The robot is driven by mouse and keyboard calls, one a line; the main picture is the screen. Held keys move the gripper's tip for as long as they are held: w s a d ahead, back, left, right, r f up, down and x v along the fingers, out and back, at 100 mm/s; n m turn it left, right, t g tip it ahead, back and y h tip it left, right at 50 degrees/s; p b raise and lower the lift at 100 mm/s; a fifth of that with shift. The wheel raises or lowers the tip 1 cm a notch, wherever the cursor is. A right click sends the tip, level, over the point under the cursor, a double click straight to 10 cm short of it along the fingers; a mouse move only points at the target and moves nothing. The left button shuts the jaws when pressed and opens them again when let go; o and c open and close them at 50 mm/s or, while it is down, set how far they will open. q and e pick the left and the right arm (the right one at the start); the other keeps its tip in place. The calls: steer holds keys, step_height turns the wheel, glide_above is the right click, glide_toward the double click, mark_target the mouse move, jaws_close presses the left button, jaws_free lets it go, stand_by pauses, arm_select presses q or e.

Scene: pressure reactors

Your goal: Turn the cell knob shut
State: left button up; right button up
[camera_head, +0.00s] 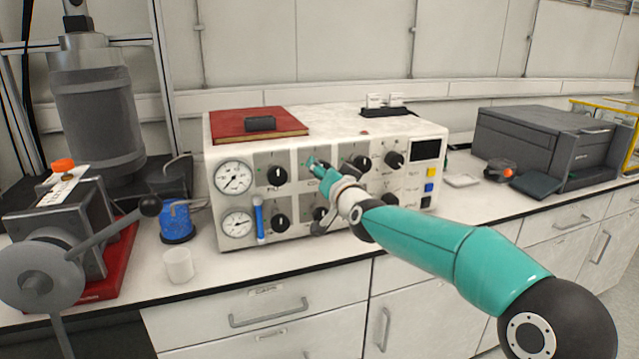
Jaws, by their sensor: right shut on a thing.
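My right gripper (316,166) is at the upper row of knobs, near the middle of the panel. It is shut on a knob there, which the fingers and wrist mostly hide. A black knob (277,176) shows to its left and another (361,163) to its right. Labels are too small to read, so I cannot tell which is the cell knob. My left gripper is not in view.
A red book (235,126) lies on the box. At left stand a grey machine with a lever (105,238), a blue object (177,222) and a white cup (178,266). A dark printer (548,138) stands at right.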

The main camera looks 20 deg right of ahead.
steer(key=shift+a+f+m+b, duration=0.1)
steer(key=shift+f+m+b, duration=0.2)
steer(key=shift+m, duration=0.3)
steer(key=shift+f+m+b, duration=0.15)
steer(key=shift+m+b, duration=0.25)
steer(key=shift+m, duration=0.2)
steer(key=o, duration=1.1)
steer(key=shift+w+r, duration=0.1)
steer(key=shift+o, duration=0.2)
steer(key=shift+r, duration=0.15)
steer(key=s, duration=1.2)
steer(key=shift+d, duration=0.3)
